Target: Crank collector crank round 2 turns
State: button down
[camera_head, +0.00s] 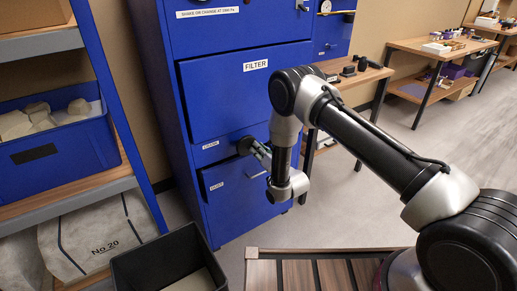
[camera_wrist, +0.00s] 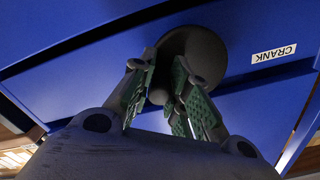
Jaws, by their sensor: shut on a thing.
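The collector is a tall blue cabinet (camera_head: 225,100) with a panel marked FILTER. The dark collector crank (camera_head: 245,145) sticks out low on its front, partly hidden by my gripper. In the wrist view the crank shows as a dark round hub (camera_wrist: 203,48) beside an upside-down label reading CRANK (camera_wrist: 274,53). My gripper (camera_head: 259,152) is at the crank, and its green-padded fingers (camera_wrist: 163,78) are shut on the crank's handle. Most of the handle is hidden between the fingers, so the crank's exact angle is hard to read.
A shelf rack with a blue bin (camera_head: 60,150) of pale lumps stands on the left. A black open bin (camera_head: 165,262) and a slatted wooden surface (camera_head: 325,272) are in front. Wooden tables (camera_head: 440,48) stand at the back right. Grey floor is clear between.

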jog(key=m, duration=0.1)
jog(key=f+m, duration=0.1)
jog(key=m, duration=0.1)
jog(key=shift+s+a+f+m, duration=0.1)
jog(key=shift+s+m, duration=0.05)
jog(key=shift+m, duration=0.15)
jog(key=m, duration=0.2)
jog(key=a+f+m, duration=0.1)
jog(key=m, duration=0.2)
jog(key=s+m, duration=0.1)
jog(key=m, duration=0.2)
jog(key=shift+a+f, duration=0.25)
jog(key=shift+a, duration=0.05)
jog(key=shift+s+a+m, duration=0.2)
jog(key=shift+a+m, duration=0.05)
jog(key=shift+m, duration=0.7)
jog(key=shift+s+a+m, duration=0.2)
jog(key=shift+m, duration=0.75)
jog(key=c, duration=1.3)
grip_release()
jog(key=shift+a, duration=0.1)
send_near(247, 153)
jog(key=v, duration=0.5)
jog(key=shift+f, duration=0.2)
